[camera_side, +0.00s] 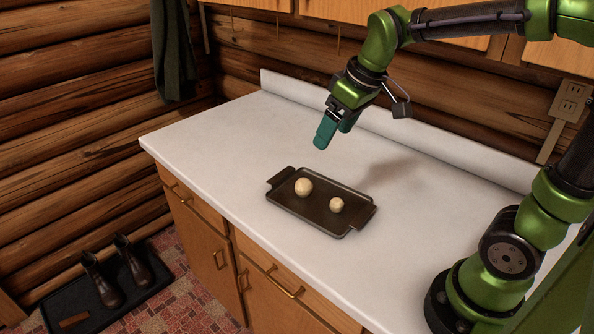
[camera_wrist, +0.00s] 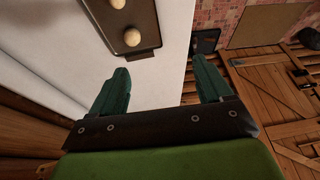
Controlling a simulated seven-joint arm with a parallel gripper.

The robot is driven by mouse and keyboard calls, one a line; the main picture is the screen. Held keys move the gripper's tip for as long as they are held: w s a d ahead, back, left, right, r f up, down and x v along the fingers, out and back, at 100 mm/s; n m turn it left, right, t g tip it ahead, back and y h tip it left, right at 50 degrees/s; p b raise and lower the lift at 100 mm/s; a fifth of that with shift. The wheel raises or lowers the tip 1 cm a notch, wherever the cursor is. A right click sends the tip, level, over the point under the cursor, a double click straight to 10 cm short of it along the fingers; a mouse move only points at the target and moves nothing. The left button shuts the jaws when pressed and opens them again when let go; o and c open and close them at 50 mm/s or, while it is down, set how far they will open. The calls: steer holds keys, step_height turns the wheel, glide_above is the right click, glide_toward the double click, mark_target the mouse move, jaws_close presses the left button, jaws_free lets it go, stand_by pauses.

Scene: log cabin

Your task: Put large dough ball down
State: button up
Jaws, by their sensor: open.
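The large dough ball (camera_side: 303,187) sits on the dark tray (camera_side: 318,224), toward its left end. A smaller dough ball (camera_side: 336,205) sits on the same tray to the right, apart from the large one. My gripper (camera_side: 330,131) is open and empty, raised above the counter behind the tray. In the wrist view the two teal fingers (camera_wrist: 163,88) are spread with nothing between them. The two dough balls and part of the tray (camera_wrist: 112,30) show at the top of that view, beyond the fingers.
The white counter (camera_side: 230,150) is clear around the tray. A low backsplash (camera_side: 400,145) and log wall stand behind it. A wall outlet (camera_side: 571,100) is at the right. Boots (camera_side: 118,272) stand on a mat on the floor at the left.

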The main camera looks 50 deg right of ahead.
steer(key=s+a+m+t+y, duration=0.1)
steer(key=s+m, duration=0.4)
steer(key=s, duration=0.5)
steer(key=shift+s+a+f+t, duration=0.25)
steer(key=shift+s+a+t, duration=0.1)
steer(key=shift+a+t, duration=0.65)
steer(key=shift+d, duration=0.1)
steer(key=shift+c, duration=0.3)
